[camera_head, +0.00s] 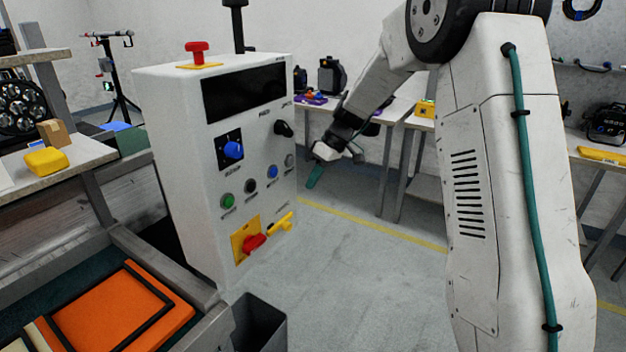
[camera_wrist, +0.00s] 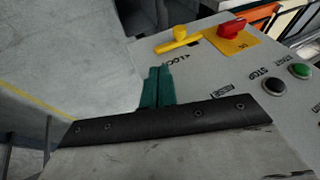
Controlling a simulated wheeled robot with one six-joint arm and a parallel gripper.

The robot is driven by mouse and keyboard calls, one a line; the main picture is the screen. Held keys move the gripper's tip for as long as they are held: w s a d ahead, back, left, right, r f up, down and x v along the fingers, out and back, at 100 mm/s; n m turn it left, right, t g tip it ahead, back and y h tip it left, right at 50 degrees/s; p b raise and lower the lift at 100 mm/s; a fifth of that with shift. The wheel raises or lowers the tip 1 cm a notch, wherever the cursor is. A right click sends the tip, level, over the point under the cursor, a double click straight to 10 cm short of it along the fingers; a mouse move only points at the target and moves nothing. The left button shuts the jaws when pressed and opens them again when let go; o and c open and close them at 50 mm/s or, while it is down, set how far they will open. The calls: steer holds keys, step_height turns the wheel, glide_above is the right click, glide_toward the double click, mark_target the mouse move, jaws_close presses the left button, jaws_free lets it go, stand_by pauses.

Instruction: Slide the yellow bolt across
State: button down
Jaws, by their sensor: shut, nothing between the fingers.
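The yellow bolt (camera_head: 281,222) sits low on the right side of the white control panel's front, just right of a red rotary handle (camera_head: 254,243) on a yellow plate. In the wrist view the bolt (camera_wrist: 178,41) lies beyond my fingertips, near the panel edge, beside lettering that partly reads "LOCK". My gripper (camera_head: 315,175) is to the right of the panel and higher than the bolt. Its green fingers (camera_wrist: 157,72) are together with nothing between them. They are apart from the bolt.
The panel (camera_head: 190,180) also carries a green button (camera_head: 228,201), a blue button (camera_head: 272,171), a blue knob (camera_head: 233,150) and a red mushroom button (camera_head: 197,50) on top. A dark bin (camera_head: 262,322) stands below. Open floor lies right of the panel.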

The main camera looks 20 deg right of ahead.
mark_target(287, 230)
steer(key=s+a+f, duration=0.1)
steer(key=a+f, duration=0.5)
steer(key=f, duration=0.1)
steer(key=shift+s+f, duration=0.2)
steer(key=shift+s, duration=0.2)
steer(key=s+a, duration=0.2)
steer(key=a, duration=0.1)
steer(key=shift+s+a, duration=0.3)
steer(key=shift+s, duration=0.05)
steer(key=w+d+v, duration=0.1)
steer(key=w+v, duration=0.1)
steer(key=v, duration=1.1)
steer(key=shift+w+d+f, duration=0.2)
steer(key=shift+f, duration=0.2)
